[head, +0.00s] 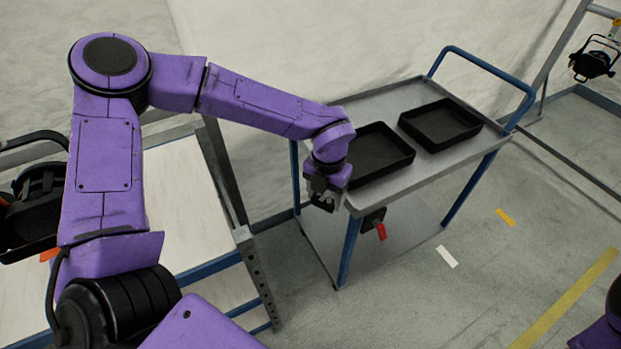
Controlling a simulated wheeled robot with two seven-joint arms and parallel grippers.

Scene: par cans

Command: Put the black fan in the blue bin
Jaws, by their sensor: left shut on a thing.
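I see no black fan and no blue bin. My left gripper (323,204) points down beside the near left corner of the grey cart (405,185). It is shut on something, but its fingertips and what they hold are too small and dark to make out. A small dark thing with a red part (381,231) shows just right of the gripper, below the cart's top; I cannot tell whether the gripper touches it. Two black trays stand on the cart top, a near one (402,165) partly behind my left wrist and a far one (441,124). My right gripper is out of view.
The cart has a blue push handle (487,68) and a lower shelf (400,240). A pale table (185,205) stands at the left, with black lamp-like gear (38,185) at its edge. A black lamp (591,65) hangs at the upper right.

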